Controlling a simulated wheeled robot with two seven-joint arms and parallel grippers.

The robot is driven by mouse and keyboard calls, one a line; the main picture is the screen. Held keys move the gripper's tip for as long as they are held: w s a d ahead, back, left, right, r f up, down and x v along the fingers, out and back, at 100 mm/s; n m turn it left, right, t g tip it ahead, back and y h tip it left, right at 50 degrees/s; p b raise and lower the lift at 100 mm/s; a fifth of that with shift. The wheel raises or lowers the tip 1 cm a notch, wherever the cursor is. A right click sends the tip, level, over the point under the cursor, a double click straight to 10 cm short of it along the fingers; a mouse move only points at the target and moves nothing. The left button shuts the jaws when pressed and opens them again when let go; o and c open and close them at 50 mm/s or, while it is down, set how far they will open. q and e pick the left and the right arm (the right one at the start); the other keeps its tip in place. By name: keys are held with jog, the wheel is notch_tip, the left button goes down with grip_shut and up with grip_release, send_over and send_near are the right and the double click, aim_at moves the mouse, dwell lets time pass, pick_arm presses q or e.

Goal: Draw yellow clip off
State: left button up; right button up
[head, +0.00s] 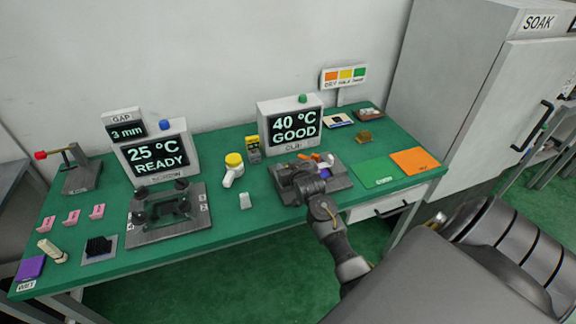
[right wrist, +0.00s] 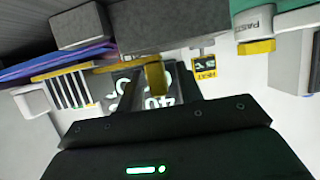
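My right gripper (head: 312,180) reaches over the dark lever fixture (head: 340,182) in front of the 40 °C GOOD display. In the right wrist view a yellow clip (right wrist: 155,78) has a tab between the two fingers of my right gripper (right wrist: 156,95). The fingers stand apart, with a gap visible on each side of the tab. A grey block of the fixture (right wrist: 155,28) lies just beyond the clip. In the head view my arm and gripper hide the clip. My left gripper is not in view.
The 40 °C display (head: 291,126) stands close behind the fixture. A yellow meter (head: 253,149) and a yellow-capped bottle (head: 233,168) stand to its left. Green (head: 377,173) and orange (head: 415,161) mats lie to the right. A second fixture (head: 168,214) is at left.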

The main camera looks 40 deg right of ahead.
jog(key=shift+w+d+f, duration=0.1)
jog(key=shift+w, duration=0.2)
grip_shut()
